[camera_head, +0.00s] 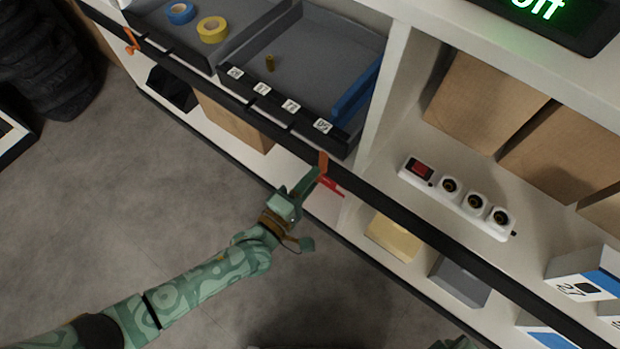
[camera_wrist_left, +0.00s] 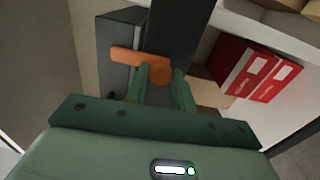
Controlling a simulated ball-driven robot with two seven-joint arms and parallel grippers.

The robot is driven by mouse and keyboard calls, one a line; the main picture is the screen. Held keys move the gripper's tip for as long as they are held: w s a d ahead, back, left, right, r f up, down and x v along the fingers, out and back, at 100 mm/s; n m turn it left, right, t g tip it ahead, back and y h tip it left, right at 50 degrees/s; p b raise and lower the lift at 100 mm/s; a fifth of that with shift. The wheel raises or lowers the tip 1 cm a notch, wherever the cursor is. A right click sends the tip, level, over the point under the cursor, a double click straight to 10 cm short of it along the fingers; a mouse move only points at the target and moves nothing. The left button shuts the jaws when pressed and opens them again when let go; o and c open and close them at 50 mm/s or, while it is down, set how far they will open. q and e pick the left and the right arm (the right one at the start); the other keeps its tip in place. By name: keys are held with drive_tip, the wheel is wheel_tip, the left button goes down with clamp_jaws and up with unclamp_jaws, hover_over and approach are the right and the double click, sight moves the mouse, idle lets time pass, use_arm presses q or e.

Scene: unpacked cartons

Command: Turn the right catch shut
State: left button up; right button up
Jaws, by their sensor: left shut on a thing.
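The right catch is orange and sits on the dark front rail below the right corner of the grey tray. In the head view its visible part (camera_head: 323,161) stands upright against the tray's corner. In the left wrist view the catch (camera_wrist_left: 126,56) has a round hub on the dark rail, and its arm extends left across the dark tray end. My left gripper (camera_head: 317,178) is shut on the catch, with its green fingers on either side of the hub in the wrist view (camera_wrist_left: 163,85). The fingers partly hide the catch. My right gripper does not show clearly.
The left catch (camera_head: 131,42) is at the rail's far left. The grey tray (camera_head: 318,50) holds a small brass piece and a blue item. A power strip (camera_head: 456,196) lies on the shelf at right. Red boxes (camera_wrist_left: 250,70) stand below.

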use_arm(q)
drive_tip(key=shift+f, duration=0.15)
drive_tip(key=o, duration=1)
drive_tip(key=shift+a, duration=0.1)
drive_tip(key=shift+s, duration=0.1)
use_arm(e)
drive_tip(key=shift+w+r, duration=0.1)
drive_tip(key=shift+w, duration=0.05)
use_arm(q)
drive_tip(key=shift+p+v, duration=2.5)
drive_tip(key=shift+v, duration=5.6)
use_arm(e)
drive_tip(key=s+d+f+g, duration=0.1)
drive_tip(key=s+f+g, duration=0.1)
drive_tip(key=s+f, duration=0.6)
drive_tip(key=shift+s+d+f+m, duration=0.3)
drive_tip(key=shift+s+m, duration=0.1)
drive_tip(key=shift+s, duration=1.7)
